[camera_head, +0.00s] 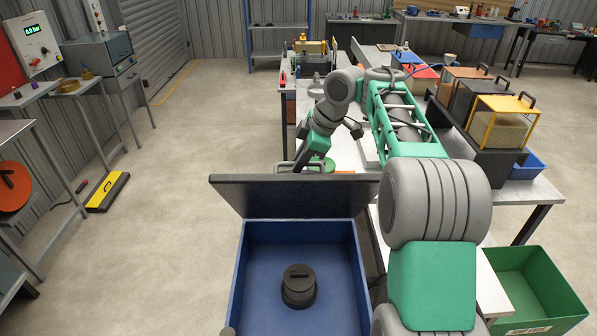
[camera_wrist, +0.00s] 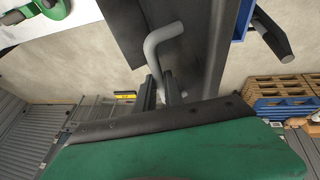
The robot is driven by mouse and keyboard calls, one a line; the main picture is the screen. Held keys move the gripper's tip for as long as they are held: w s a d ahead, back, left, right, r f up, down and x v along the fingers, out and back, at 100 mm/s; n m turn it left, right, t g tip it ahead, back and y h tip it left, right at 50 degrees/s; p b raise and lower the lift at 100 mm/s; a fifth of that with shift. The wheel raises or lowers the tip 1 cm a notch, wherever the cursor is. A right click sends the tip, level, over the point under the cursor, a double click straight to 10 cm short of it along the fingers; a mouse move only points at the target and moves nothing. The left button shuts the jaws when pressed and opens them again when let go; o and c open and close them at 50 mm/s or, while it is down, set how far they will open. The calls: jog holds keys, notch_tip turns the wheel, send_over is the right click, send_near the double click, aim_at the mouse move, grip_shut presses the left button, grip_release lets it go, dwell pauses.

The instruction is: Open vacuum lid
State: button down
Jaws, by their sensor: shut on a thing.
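The vacuum lid (camera_head: 290,200) is a dark slab standing raised at the far edge of a blue box (camera_head: 360,262). The box is open on top, and a black round piece (camera_head: 298,288) with a raised grip sits on its floor. My gripper (camera_head: 304,158) is behind the raised lid in the head view, its fingertips largely hidden there. In the wrist view my gripper (camera_wrist: 165,92) is shut on the grey bent handle (camera_wrist: 160,42) of the dark lid (camera_wrist: 200,60). Part of the blue box (camera_wrist: 243,20) shows at the top right.
A worktable runs beyond and right of the box, with colored cases (camera_head: 502,122) on a dark stand (camera_head: 470,140). A green crate (camera_head: 535,285) stands on the floor at lower right.

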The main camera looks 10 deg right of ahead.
aim_at(352, 174)
jog(key=shift+w+d, duration=0.1)
jog(key=shift+w, duration=0.2)
jog(key=shift+f, duration=0.1)
jog(key=c, duration=1.5)
grip_release()
jog(key=shift+w, duration=0.2)
jog(key=shift+c, duration=0.2)
jog(key=shift+o, duration=0.4)
jog(key=shift+s, duration=0.15)
jog(key=shift+r, duration=0.2)
jog(key=shift+d+r, duration=0.15)
jog(key=shift+r, duration=0.25)
jog(key=v, duration=0.4)
jog(key=s+d, duration=0.2)
jog(key=d, duration=0.1)
jog(key=s+d, duration=0.2)
jog(key=d, duration=0.1)
jog(key=s+d, duration=0.3)
jog(key=d, duration=0.1)
